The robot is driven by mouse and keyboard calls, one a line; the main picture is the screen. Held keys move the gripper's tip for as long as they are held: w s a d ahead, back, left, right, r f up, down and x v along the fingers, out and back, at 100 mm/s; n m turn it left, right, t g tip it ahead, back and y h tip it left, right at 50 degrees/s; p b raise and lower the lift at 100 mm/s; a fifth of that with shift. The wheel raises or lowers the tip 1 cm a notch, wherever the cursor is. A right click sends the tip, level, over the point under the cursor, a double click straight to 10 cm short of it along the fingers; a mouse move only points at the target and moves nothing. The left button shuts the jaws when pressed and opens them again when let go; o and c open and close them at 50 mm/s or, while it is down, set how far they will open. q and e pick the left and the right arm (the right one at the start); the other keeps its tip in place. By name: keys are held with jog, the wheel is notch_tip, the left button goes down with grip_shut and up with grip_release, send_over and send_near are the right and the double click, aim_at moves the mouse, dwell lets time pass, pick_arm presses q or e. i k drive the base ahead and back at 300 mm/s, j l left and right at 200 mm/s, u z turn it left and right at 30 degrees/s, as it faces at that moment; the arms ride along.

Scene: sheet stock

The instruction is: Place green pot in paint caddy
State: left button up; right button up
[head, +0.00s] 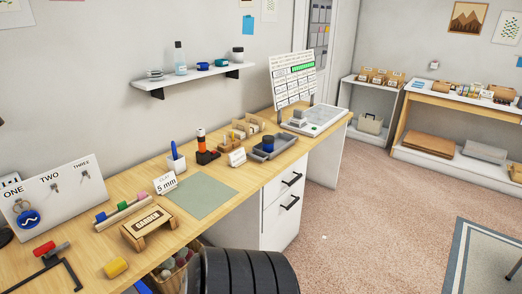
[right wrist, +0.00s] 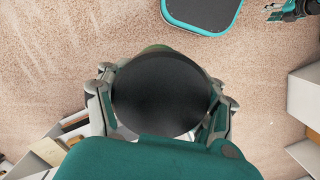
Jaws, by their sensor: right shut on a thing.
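My right gripper (right wrist: 160,105) is shut on a round thing with a wide dark face, the pot (right wrist: 165,95). A sliver of green shows at its far edge, and the dark face hides the rest. The pot is held over the carpeted floor, not over the desk. A grey tray-like caddy (head: 286,147) stands on the desk past the small sign, with a blue pot (head: 268,143) in it. My right gripper and its pot do not show in the head view. A teal and dark part at the wrist view's top right looks like my left gripper (right wrist: 285,10); its fingers are unclear.
The long desk (head: 243,180) also bears a green mat (head: 200,195), an orange-black tool (head: 203,148), small wooden holders and a GARDEN stand (head: 150,228). A shelf (head: 195,77) with small pots hangs above. A sloped panel (head: 293,80) stands behind the caddy.

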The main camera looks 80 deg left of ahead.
aim_at(281, 145)
jog(key=u, duration=2.05)
jog(key=i+u, duration=0.15)
jog(key=u, duration=0.25)
jog(key=i+u, duration=0.1)
jog(key=u, duration=0.7)
jog(key=i+u, duration=0.15)
jog(key=u, duration=0.25)
jog(key=i+l, duration=0.3)
jog(key=l, duration=0.15)
jog(key=i+l, duration=0.25)
jog(key=l, duration=0.2)
jog(key=i+l, duration=0.55)
jog(key=l, duration=0.3)
jog(key=i+l, duration=0.3)
jog(key=l, duration=0.15)
jog(key=i+l, duration=0.3)
jog(key=l, duration=0.15)
jog(key=i+l+u, duration=0.1)
jog(key=i+l, duration=0.15)
jog(key=l, duration=0.2)
